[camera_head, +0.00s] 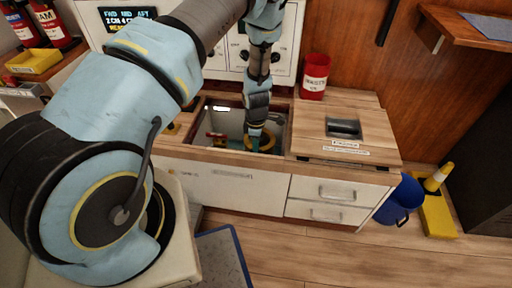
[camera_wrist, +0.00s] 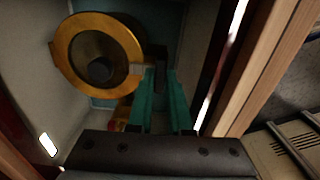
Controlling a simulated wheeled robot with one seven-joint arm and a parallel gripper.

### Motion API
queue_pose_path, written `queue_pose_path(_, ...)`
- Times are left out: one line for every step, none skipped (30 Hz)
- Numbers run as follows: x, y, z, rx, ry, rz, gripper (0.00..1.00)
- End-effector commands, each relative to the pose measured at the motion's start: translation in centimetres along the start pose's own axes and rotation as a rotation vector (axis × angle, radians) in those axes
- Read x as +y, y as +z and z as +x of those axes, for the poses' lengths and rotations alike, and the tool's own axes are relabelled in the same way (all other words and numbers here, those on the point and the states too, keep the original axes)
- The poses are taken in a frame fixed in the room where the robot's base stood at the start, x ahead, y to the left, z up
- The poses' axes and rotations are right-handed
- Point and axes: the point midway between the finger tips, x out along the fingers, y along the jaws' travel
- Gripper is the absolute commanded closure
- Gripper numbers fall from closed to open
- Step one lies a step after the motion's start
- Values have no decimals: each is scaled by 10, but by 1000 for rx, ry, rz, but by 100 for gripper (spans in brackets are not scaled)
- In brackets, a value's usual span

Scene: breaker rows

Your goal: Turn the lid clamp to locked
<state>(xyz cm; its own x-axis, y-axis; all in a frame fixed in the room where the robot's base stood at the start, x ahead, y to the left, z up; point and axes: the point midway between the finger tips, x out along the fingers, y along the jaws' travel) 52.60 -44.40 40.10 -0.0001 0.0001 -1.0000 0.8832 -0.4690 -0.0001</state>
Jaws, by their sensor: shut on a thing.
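A round yellow ring (camera_wrist: 126,42) with a dark middle and a black hub sits inside an open well in the counter. It shows in the head view (camera_head: 268,139) low in the well, partly behind my gripper. A dark handle (camera_wrist: 157,62) sticks out at the ring's right side in the wrist view; it appears to be part of the lid clamp. My gripper (camera_wrist: 161,82) reaches down into the well, its teal fingers shut on this handle. In the head view my gripper (camera_head: 254,143) hides the handle. No locked marking is readable.
The well's wooden rim (camera_head: 225,155) closely surrounds my gripper. A red-and-yellow part (camera_head: 216,136) lies in the well to the left. A red canister (camera_head: 314,77) and a panel with a dark handle (camera_head: 343,127) are to the right. The control panel (camera_head: 232,47) stands behind.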

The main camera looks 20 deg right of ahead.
Motion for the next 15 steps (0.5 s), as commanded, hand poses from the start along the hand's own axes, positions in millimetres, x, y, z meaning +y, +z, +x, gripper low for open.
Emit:
queue_pose_path(1, 0, 0, 0, 1, -2, 100)
queue_pose_path(1, 0, 0, 0, 1, -2, 79)
queue_pose_path(0, 0, 0, 0, 1, -2, 75)
queue_pose_path(0, 0, 0, 0, 1, -1, 71)
queue_pose_path(0, 0, 0, 0, 1, -1, 68)
queue_pose_path(0, 0, 0, 0, 1, -1, 63)
queue_pose_path(0, 0, 0, 0, 1, -1, 60)
queue_pose_path(0, 0, 0, 0, 1, -1, 57)
queue_pose_path(0, 0, 0, 0, 1, 0, 52)
queue_pose_path(0, 0, 0, 0, 1, 0, 52)
queue_pose_path(0, 0, 0, 0, 0, 0, 52)
queue_pose_path(0, 0, 0, 0, 0, 0, 52)
queue_pose_path(0, 0, 0, 0, 0, 0, 52)
queue_pose_path(0, 0, 0, 0, 0, 0, 52)
queue_pose_path(0, 0, 0, 0, 0, 0, 52)
